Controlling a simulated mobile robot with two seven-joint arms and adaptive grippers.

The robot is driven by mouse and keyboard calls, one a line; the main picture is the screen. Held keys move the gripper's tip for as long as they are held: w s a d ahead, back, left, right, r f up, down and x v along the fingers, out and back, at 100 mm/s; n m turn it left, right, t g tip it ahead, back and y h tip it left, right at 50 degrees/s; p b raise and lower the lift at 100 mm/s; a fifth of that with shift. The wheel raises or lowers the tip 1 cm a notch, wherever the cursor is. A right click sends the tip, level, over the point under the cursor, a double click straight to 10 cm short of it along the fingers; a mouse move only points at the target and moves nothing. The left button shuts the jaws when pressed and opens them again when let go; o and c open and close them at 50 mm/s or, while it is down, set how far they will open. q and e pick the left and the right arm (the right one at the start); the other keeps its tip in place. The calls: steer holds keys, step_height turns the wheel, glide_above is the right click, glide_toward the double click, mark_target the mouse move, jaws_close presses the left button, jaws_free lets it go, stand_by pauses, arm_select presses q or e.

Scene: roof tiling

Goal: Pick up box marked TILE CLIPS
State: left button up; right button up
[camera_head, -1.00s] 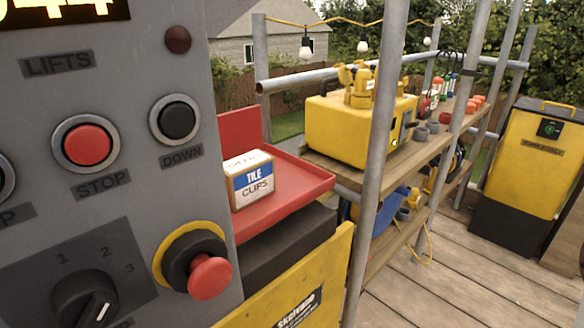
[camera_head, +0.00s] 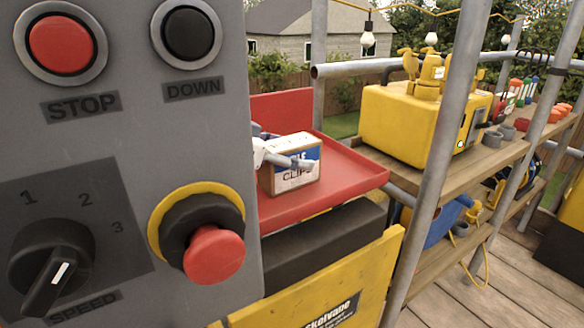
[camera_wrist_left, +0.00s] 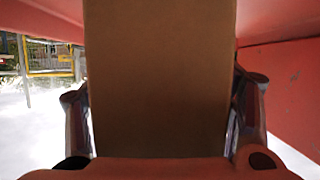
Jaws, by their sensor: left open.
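The TILE CLIPS box (camera_head: 298,178), white and blue with brown cardboard sides, stands on the red tray (camera_head: 345,170) beside the grey control panel. My left gripper (camera_head: 283,160) is at the box, coming from behind the panel's edge, and one finger crosses in front of the label. In the left wrist view the plain brown side of the box (camera_wrist_left: 160,75) fills the middle. The open fingers of my left gripper (camera_wrist_left: 163,115) lie on either side of it. The panel hides most of my left arm. My right gripper is not in view.
The control panel (camera_head: 140,140) with buttons, a speed knob and a red emergency stop stands close on the left. A grey scaffold pole (camera_head: 440,160) rises right of the tray. A yellow case (camera_head: 405,125) sits on the wooden shelf behind. The tray is bare right of the box.

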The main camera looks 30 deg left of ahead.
arm_select(q)
steer(key=shift+r, duration=0.25)
steer(key=c, duration=1.7)
